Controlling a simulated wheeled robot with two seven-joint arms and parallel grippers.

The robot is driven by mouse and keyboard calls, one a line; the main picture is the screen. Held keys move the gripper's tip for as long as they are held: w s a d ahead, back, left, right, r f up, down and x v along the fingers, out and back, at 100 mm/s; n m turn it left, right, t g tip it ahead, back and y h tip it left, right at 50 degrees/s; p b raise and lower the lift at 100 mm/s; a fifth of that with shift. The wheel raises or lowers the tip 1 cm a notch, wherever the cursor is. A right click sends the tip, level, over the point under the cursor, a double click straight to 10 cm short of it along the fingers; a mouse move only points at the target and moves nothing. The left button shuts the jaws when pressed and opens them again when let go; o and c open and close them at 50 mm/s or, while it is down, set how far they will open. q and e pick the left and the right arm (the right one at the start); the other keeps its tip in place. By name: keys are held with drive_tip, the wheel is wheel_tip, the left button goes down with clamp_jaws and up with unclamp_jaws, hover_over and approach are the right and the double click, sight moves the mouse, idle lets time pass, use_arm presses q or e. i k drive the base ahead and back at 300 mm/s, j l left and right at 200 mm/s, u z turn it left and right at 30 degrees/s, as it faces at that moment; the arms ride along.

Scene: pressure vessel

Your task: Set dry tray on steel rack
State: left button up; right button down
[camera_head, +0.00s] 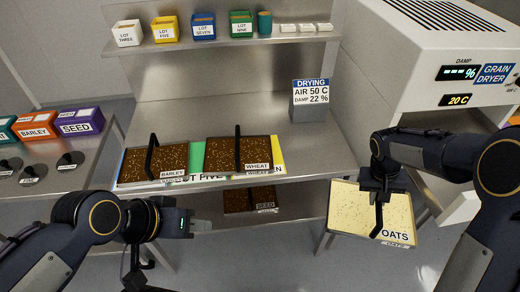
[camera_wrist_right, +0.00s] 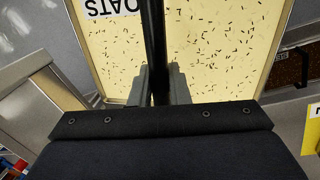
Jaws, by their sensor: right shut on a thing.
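The pale cream OATS tray (camera_head: 352,208) with sparse dark grains and a black bar handle is held off the right front of the steel rack (camera_head: 240,120). My right gripper (camera_head: 380,192) is shut on the handle; the right wrist view shows its fingers (camera_wrist_right: 157,88) on both sides of the dark bar (camera_wrist_right: 154,35), over the tray (camera_wrist_right: 215,45). Brown BARLEY (camera_head: 135,165) and WHEAT (camera_head: 222,155) trays sit on the rack's middle shelf. A SEED tray (camera_head: 240,200) is on the lower shelf. My left gripper (camera_head: 200,226) is empty in front of the rack; its finger gap is unclear.
A grain dryer (camera_head: 425,50) stands at the right, its panel reading 20 C. A DRYING sign (camera_head: 311,92) stands on the rack, reading AIR 50 C, DAMP 22 %. Lot bins (camera_head: 203,27) line the top shelf. The middle shelf right of WHEAT is bare. Labelled boxes (camera_head: 80,122) stand left.

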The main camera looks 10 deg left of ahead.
sight(315, 144)
drive_tip(key=i+j+u, duration=0.25)
drive_tip(key=i, duration=0.2)
drive_tip(key=i+u, duration=0.2)
drive_tip(key=i, duration=0.25)
